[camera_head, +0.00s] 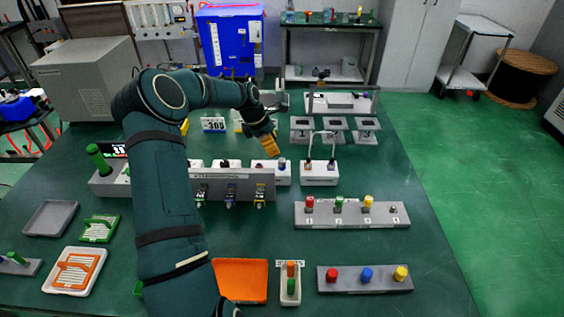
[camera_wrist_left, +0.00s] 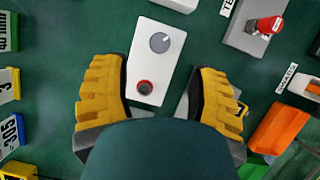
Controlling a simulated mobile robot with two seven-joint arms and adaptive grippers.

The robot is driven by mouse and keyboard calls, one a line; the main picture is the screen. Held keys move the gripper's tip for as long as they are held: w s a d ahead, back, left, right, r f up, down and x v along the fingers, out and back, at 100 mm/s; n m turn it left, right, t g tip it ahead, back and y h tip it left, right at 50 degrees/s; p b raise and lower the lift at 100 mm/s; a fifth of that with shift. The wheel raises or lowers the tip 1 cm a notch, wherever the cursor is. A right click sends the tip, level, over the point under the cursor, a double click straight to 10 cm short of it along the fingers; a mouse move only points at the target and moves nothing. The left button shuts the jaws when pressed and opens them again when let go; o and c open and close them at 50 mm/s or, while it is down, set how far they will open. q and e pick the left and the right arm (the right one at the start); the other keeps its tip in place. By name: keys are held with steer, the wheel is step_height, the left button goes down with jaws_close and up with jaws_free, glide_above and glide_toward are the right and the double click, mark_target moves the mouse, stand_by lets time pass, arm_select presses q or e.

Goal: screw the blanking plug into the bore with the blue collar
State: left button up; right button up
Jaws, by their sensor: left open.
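My left gripper (camera_head: 270,145) is over the middle of the bench with yellow fingers pointing down. In the left wrist view its two fingers (camera_wrist_left: 160,100) are apart with nothing held. Between them, below, is a white box with a grey knob and a red-ringed dark socket (camera_wrist_left: 145,87). A grey panel carries green, blue and yellow fittings; the blue fitting (camera_head: 231,194) is the middle one, but I cannot tell whether it is the collared bore. I cannot identify the blanking plug; a white tray (camera_head: 290,300) holds an orange and a green peg-like piece.
A grey block (camera_head: 340,285) with red, blue and yellow knobs stands at the front right. Another block (camera_head: 350,219) with red, green and yellow tops is behind it. An orange tray (camera_head: 240,281) lies in front. My left arm covers the centre-left.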

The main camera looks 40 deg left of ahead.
mark_target(282, 160)
arm_select(q)
steer(key=b+x, duration=0.1)
steer(key=x, duration=0.7)
steer(key=shift+w+f, duration=0.1)
jaws_close()
